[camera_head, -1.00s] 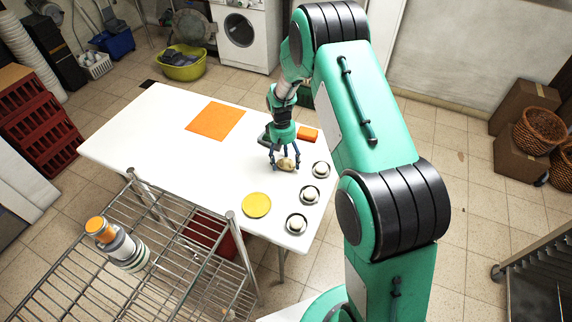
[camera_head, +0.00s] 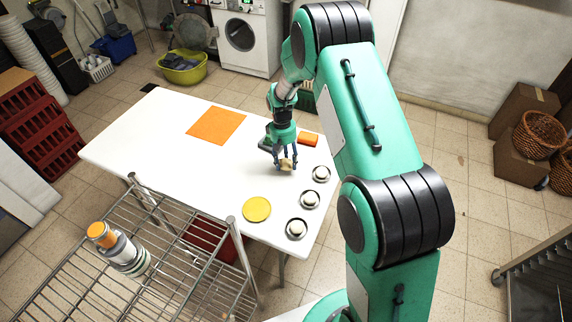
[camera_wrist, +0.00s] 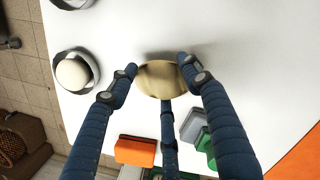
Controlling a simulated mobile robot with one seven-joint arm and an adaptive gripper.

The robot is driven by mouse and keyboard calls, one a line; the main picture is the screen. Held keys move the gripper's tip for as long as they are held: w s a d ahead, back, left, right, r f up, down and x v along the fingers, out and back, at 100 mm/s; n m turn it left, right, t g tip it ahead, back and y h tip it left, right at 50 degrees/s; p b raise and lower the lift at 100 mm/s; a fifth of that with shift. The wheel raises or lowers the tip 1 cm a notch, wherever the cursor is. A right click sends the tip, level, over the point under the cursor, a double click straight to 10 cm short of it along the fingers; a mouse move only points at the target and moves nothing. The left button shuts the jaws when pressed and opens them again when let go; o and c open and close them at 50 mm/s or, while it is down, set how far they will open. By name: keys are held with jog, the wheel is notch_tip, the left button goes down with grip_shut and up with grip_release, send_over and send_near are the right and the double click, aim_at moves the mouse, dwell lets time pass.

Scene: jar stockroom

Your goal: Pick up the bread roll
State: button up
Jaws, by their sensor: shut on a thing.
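The bread roll (camera_head: 286,165) is tan and rounded, and it is between the fingers of my gripper (camera_head: 284,160) over the white table. In the wrist view the roll (camera_wrist: 160,80) is in the middle, with the blue fingers of my gripper (camera_wrist: 155,85) around it on several sides. The gripper is shut on the roll. Part of the roll is hidden by the fingers. A dark shadow lies beside it on the table.
A wire rack (camera_head: 190,262) stands in front.

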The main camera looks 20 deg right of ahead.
aim_at(286, 161)
notch_tip(286, 161, up, 8)
jog(key=shift+f+p, duration=0.15)
jog(key=shift+p, duration=0.65)
